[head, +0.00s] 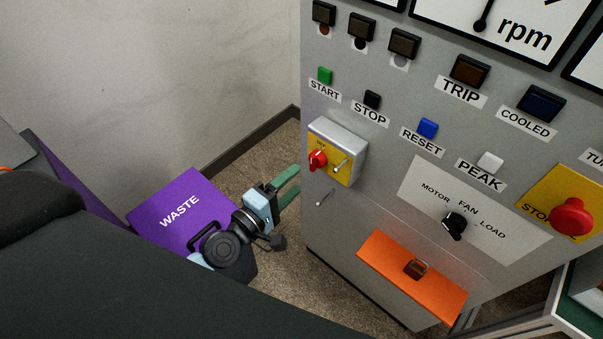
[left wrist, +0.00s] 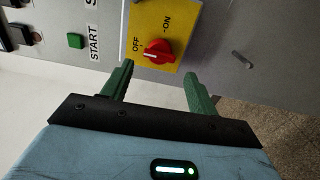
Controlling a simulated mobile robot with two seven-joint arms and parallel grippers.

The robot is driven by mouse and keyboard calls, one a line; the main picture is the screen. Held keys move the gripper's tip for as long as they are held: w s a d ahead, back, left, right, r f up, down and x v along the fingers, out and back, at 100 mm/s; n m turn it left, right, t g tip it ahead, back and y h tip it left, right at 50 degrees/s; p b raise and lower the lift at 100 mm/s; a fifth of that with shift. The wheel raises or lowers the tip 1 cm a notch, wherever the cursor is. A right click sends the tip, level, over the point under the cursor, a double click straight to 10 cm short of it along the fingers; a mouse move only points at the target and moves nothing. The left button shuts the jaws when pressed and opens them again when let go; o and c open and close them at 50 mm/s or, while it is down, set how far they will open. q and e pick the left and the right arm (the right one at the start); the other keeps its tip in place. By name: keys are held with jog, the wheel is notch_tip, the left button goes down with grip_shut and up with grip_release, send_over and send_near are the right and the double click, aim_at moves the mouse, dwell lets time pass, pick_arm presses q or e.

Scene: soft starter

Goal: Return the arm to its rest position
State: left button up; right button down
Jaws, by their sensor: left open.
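My left gripper (head: 287,187) has green fingers and a light blue body. The red rotary switch (head: 318,160) sits on the yellow plate. It also shows in the left wrist view (left wrist: 158,52), just beyond the fingers, between OFF and ON marks; I cannot tell whether they touch the panel. My right gripper is not in view.
The grey cabinet (head: 385,190) carries several buttons and a red stop button (head: 571,216). An orange panel with a latch (head: 412,275) is at its lower front. A purple WASTE bin (head: 165,200) stands behind my left arm. Carpeted floor (head: 285,260) shows between bin and cabinet.

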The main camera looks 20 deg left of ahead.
pick_arm(q)
jog(key=shift+s+a, duration=0.15)
jog(key=shift+s, duration=0.3)
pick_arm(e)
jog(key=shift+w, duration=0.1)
pick_arm(q)
jog(key=s+f+m+g+y+p, duration=0.1)
jog(key=s+f+m, duration=0.3)
jog(key=s, duration=0.5)
jog(key=s+a+f+m+g+y+p, duration=0.1)
jog(key=s+f+m+g+p, duration=0.2)
jog(key=s+m, duration=0.3)
jog(key=s+a+f+m+g+y+p, duration=0.1)
jog(key=s+f+m+g, duration=0.3)
jog(key=s, duration=0.9)
jog(key=shift+s+f+m+y+p, duration=0.25)
jog(key=shift+f+m+y+p, duration=0.35)
jog(key=shift+f+m+p, duration=0.4)
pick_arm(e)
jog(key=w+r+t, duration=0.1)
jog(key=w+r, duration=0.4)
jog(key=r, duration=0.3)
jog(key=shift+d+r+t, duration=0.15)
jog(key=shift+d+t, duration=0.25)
pick_arm(q)
jog(key=shift+r, duration=0.25)
